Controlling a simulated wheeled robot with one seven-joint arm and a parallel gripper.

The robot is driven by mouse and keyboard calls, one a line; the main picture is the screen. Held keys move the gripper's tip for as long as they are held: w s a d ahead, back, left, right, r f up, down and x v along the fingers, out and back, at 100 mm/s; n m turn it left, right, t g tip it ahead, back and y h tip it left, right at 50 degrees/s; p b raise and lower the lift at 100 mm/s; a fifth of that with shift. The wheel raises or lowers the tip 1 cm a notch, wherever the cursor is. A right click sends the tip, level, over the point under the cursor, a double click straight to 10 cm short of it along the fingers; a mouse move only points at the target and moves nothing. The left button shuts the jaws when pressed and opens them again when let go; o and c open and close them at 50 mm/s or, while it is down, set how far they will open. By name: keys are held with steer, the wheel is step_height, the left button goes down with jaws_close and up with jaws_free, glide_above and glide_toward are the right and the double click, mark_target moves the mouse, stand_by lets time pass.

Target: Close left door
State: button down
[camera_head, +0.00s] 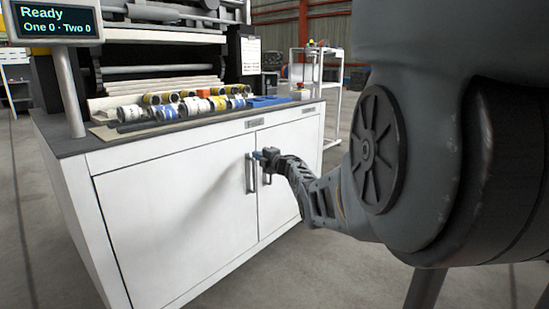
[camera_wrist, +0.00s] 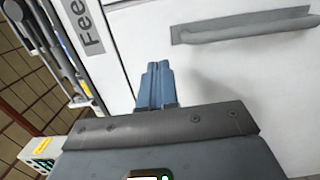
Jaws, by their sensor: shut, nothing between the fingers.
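The left door (camera_head: 175,215) of the white cabinet looks flush or nearly flush with the front in the head view; a small gap cannot be ruled out. Its grey bar handle (camera_head: 250,174) is near its right edge. My gripper (camera_head: 258,154) is shut and empty near the top of that handle, in front of the seam between the doors. In the wrist view its blue fingertips (camera_wrist: 154,72) point at a white panel, beside and apart from a grey bar handle (camera_wrist: 245,27). Whether the tips touch the panel cannot be told.
The right door (camera_head: 285,170) looks shut. The worktop (camera_head: 70,142) carries rollers, small cylinders and a blue tray (camera_head: 268,101). A display (camera_head: 55,22) stands on a post at its left corner. A white shelf cart (camera_head: 325,85) stands behind. Floor left of the cabinet is clear.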

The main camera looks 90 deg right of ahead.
steer(key=p+v, duration=0.4)
steer(key=v, duration=0.4)
steer(key=shift+s+d, duration=0.2)
steer(key=shift+d, duration=0.05)
